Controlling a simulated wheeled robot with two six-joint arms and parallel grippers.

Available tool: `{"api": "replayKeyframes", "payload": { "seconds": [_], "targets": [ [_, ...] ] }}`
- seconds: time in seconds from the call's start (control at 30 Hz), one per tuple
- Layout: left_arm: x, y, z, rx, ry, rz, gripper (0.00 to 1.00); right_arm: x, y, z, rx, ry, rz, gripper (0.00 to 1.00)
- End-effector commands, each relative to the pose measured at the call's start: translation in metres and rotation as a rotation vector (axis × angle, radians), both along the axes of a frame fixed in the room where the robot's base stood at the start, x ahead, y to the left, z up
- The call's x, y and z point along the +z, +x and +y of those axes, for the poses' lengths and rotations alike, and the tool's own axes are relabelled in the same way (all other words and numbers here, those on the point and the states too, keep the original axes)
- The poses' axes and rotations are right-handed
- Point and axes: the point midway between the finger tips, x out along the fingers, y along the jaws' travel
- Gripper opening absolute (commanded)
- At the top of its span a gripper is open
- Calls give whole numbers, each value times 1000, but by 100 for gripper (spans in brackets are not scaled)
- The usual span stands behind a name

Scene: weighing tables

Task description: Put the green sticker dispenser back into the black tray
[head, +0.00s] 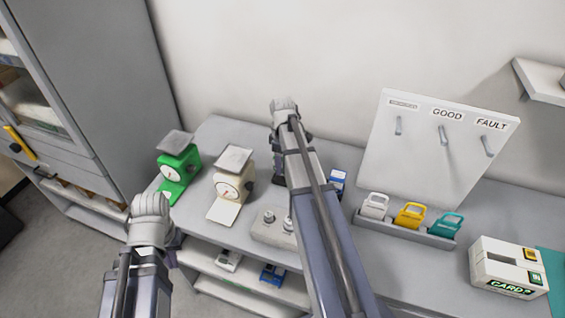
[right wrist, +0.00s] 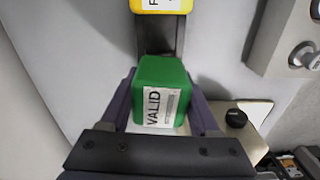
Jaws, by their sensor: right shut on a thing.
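The green sticker dispenser (right wrist: 163,88), with a white label reading VALID, is between the fingers of my right gripper (right wrist: 162,82) in the right wrist view. The gripper is shut on it. Beyond it is a dark, narrow tray (right wrist: 157,38), partly hidden by the dispenser, with a yellow labelled piece (right wrist: 160,5) at its far end. I cannot tell if the dispenser touches the tray. In the head view my right arm hides the dispenser and most of the area around it. My left gripper (head: 150,210) is low at the left, in front of the table; its jaws cannot be made out.
A green scale (head: 180,160) and a cream scale (head: 232,175) stand left of my right arm. A grey block with knobs (head: 268,232) sits near the front edge. At right are a grey rack (head: 400,232) with coloured padlocks, a hook board (head: 420,150) and a card box (head: 508,270).

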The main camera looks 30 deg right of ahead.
Motion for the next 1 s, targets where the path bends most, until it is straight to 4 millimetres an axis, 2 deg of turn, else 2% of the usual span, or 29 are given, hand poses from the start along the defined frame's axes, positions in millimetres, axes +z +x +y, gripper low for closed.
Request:
{"api": "replayKeyframes", "payload": {
  "seconds": [1.0],
  "targets": [
    [-25,0,0,0,0,0,0,-25,0,0,0,0,0,10]
  ]
}}
